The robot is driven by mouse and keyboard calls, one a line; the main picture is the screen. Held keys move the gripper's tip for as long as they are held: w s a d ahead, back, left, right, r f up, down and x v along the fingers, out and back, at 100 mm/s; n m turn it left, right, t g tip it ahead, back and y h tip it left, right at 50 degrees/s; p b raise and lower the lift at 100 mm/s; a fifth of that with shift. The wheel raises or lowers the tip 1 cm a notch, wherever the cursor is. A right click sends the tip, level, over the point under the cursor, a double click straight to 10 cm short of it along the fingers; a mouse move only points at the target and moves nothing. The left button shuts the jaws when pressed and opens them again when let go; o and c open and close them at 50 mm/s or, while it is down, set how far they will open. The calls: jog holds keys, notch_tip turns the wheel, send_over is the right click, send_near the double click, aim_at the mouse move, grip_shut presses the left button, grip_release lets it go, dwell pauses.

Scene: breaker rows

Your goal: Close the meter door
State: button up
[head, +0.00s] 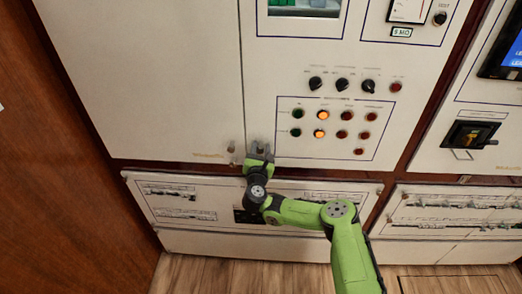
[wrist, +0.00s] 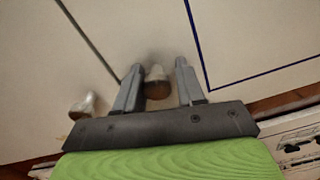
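The middle cabinet door (head: 310,60) is a cream panel that carries a small meter (head: 410,8) at its upper right, rotary knobs and rows of lamps. A pale metal knob (wrist: 157,82) sits at its lower left corner, beside the seam with the left panel. My gripper (head: 259,148) is at that corner. In the wrist view my gripper (wrist: 158,85) has its two grey fingers apart, one on each side of the knob, with a narrow gap visible at the right finger. The door looks nearly in line with the left panel; I cannot tell whether it is fully shut.
The plain left panel (head: 145,75) has its own knob (head: 231,150), which also shows in the wrist view (wrist: 82,106). Lower panels (head: 190,205) with diagrams run beneath. A right cabinet (head: 480,95) holds a black switch (head: 468,134). A brown wall (head: 50,150) stands at left.

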jog(key=shift+w+a+r, duration=0.1)
jog(key=shift+r, duration=0.4)
jog(key=shift+a, duration=0.1)
jog(key=s+b, duration=0.6)
jog(key=s, duration=1)
jog(key=shift+a+f+b, duration=0.25)
jog(key=shift+f+b, duration=0.15)
jog(key=shift+f, duration=0.05)
